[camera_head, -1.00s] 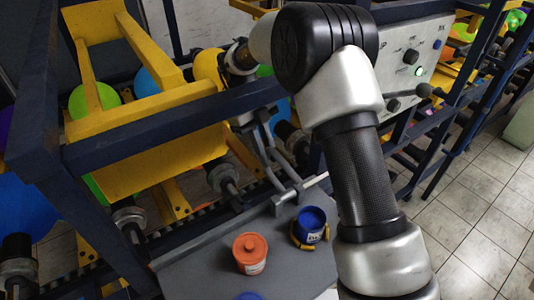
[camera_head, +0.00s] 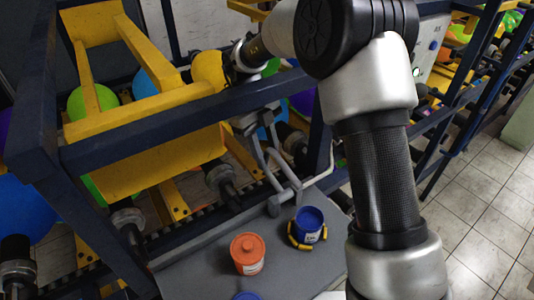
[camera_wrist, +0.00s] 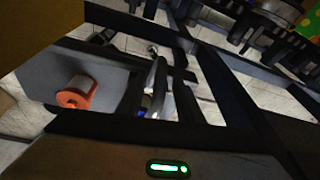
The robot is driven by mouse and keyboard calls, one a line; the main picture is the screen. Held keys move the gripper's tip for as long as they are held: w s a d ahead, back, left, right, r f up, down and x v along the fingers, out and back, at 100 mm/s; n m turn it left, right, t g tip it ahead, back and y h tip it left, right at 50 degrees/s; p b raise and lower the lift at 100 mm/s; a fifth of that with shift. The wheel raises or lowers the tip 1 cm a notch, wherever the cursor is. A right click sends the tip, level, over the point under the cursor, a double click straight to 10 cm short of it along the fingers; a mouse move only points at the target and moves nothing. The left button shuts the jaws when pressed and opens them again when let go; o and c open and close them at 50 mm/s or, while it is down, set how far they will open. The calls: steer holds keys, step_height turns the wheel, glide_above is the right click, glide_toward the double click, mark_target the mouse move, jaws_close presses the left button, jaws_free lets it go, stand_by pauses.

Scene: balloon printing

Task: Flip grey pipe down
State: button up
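A light grey bent pipe (camera_head: 331,158) shows in the head view beside the dark blue frame, above the grey table. Its lower end runs left to the tips of my gripper (camera_head: 285,198). My gripper hangs below the blue beam, with its thin grey fingers pointing down at the pipe's end. In the wrist view a silvery pipe-like part (camera_wrist: 157,82) stands between dark bars near the middle. Whether the fingers are closed on the pipe is not clear.
An orange lidded pot (camera_head: 248,253) and a blue pot (camera_head: 309,225) stand on the grey table (camera_head: 200,270) below. A dark blue beam (camera_head: 190,115) and a yellow frame (camera_head: 150,150) crowd my gripper. Tiled floor (camera_head: 480,240) is clear at right.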

steer(key=v, duration=1.7)
steer(key=shift+r, duration=0.15)
steer(key=shift+w+a, duration=0.15)
